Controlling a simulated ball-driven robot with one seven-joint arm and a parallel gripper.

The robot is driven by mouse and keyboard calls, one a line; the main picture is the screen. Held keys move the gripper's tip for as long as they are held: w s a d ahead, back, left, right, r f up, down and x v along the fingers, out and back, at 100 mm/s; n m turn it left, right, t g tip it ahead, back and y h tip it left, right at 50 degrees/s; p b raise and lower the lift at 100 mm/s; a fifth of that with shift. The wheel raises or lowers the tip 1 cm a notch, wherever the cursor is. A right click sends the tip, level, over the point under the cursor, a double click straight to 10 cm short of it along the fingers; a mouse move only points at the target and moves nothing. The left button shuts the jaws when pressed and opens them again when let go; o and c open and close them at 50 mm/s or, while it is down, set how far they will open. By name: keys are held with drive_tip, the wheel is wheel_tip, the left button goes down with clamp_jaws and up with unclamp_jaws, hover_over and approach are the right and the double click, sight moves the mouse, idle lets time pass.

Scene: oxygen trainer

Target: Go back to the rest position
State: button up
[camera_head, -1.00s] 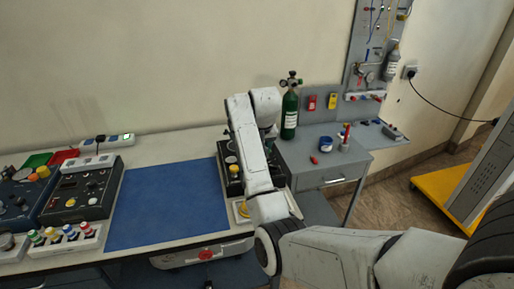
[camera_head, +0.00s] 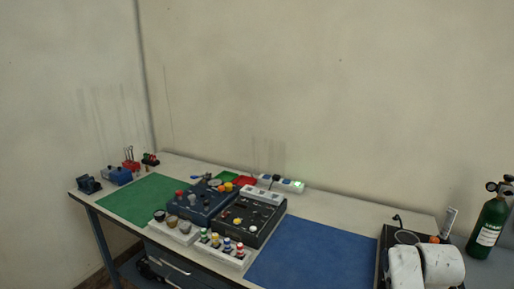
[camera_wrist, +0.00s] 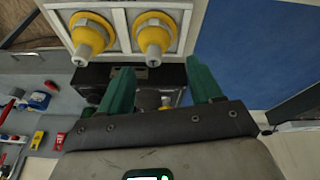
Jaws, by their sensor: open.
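My gripper (camera_wrist: 160,72) shows in the wrist view with its two green fingers apart and nothing seen held between them. Two yellow fittings with grey metal tips, a left one (camera_wrist: 91,35) and a right one (camera_wrist: 154,36), sit in a white tray (camera_wrist: 122,17) beyond the fingertips. A dark box partly shows behind the fingers. In the head view, only white links of my arm show at the bottom right, over a dark panel box (camera_head: 391,240); the gripper itself is hidden or out of frame there.
The workbench holds a green mat (camera_head: 135,199), a blue mat (camera_head: 315,255), a blue control box (camera_head: 203,205) and a black control box (camera_head: 252,220). A green gas cylinder (camera_head: 489,228) stands at the far right. The blue mat's surface is clear.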

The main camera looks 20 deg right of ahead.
drive_tip(key=s+a+f+n+y, duration=0.1)
drive_tip(key=s+a+f+n, duration=0.2)
drive_tip(key=s+a, duration=0.7)
drive_tip(key=s+a+f+n+g+y+b, duration=0.1)
drive_tip(key=s+a+f+n, duration=0.2)
drive_tip(key=s+a+f, duration=0.5)
drive_tip(key=s+a, duration=0.2)
drive_tip(key=a, duration=0.5)
drive_tip(key=shift+n+g+y+b, duration=0.3)
